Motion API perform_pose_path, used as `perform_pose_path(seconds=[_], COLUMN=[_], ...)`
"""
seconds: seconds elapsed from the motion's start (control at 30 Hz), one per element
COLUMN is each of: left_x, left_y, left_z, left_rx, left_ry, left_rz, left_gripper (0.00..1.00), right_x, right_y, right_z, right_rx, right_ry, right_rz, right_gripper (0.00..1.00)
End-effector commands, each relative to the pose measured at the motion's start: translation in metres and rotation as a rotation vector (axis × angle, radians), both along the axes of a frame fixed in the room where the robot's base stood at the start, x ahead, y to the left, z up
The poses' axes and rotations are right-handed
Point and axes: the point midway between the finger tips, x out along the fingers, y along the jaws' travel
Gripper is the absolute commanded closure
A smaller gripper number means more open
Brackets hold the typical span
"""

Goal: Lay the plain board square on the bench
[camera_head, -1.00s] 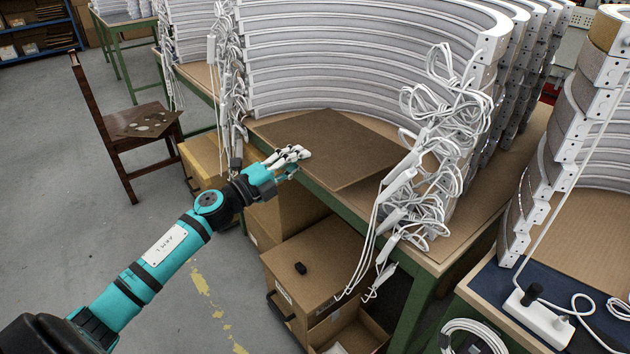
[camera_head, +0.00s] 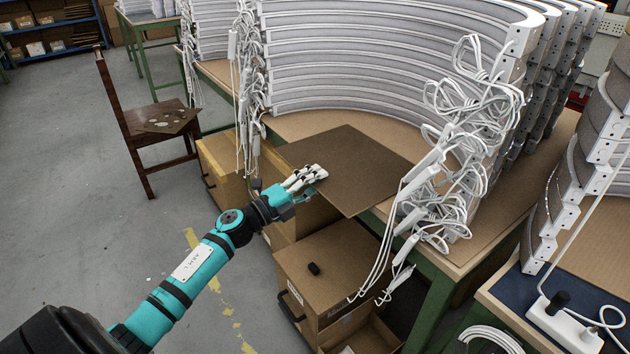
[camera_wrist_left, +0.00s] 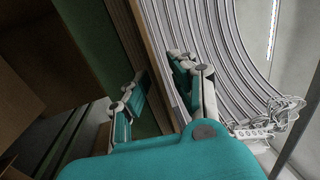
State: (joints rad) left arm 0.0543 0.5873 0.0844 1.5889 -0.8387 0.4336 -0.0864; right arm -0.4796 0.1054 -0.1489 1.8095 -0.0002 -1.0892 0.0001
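The plain board (camera_head: 352,167) is a flat dark brown panel at the front edge of the bench (camera_head: 295,127). It sits skewed to that edge, and its near corner sticks out past it. My left gripper (camera_head: 306,184) is at the board's front left edge, with the white fingers over the top and the thumb below, shut on it. In the left wrist view, the gripper (camera_wrist_left: 160,88) shows its fingers on either side of narrow brown strips seen nearly edge-on. My right gripper is not in view.
Stacked white arcs (camera_head: 380,65) fill the back of the bench. Tangled white cables (camera_head: 450,150) hang close to the board's right. A cardboard-coloured drawer box (camera_head: 345,262) stands below. A chair (camera_head: 150,140) holds a panel with holes (camera_head: 168,120).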

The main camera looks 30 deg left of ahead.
Motion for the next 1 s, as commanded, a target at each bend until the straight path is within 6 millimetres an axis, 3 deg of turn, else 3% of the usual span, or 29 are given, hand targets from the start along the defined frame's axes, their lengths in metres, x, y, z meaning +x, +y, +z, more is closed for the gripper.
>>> perform_pose_path(seconds=[0.37, 0.8, 1.0], left_x=[-0.006, -0.085, -0.106], left_y=[0.003, 0.033, 0.041], left_z=[-0.001, -0.016, -0.019], left_rx=[-0.001, 0.0, -0.002], left_ry=[0.0, 0.003, 0.001], left_rz=[0.0, 0.001, 0.0], left_gripper=[0.71, 0.71, 0.71], right_x=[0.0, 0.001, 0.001], right_y=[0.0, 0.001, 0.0], right_z=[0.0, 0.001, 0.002], right_rx=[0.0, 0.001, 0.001], right_ry=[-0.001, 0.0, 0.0], right_rz=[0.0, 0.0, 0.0], right_gripper=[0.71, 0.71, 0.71])
